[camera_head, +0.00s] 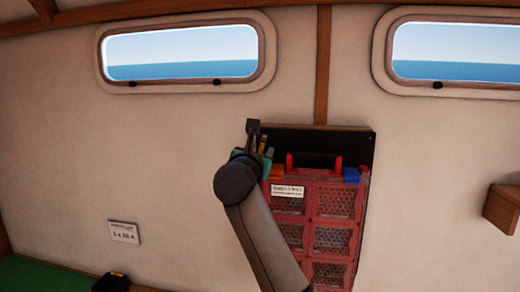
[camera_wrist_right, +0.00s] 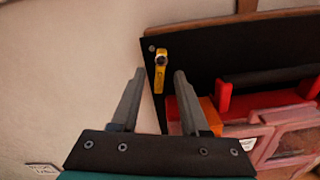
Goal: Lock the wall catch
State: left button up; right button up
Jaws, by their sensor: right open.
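The wall catch (camera_wrist_right: 159,78) is a small yellow lever with a dark round pivot near its top. It sits at the upper left corner of a black backboard (camera_wrist_right: 205,60) and points downward in the right wrist view. In the head view the catch (camera_head: 262,142) shows only as a bit of yellow, mostly hidden by my gripper. My right gripper (camera_wrist_right: 159,75) is open, with one grey finger on each side of the lever in the picture. I see no contact with it. My left gripper is not in view.
A red case (camera_head: 322,180) with mesh-fronted compartments and a black handle hangs on the backboard. An orange block (camera_wrist_right: 209,112) at its top corner is close to my right finger. A blue block (camera_head: 351,174) sits opposite. A wooden shelf (camera_head: 502,210) juts out at right.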

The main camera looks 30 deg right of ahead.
grip_shut()
dwell(0.3)
dwell(0.3)
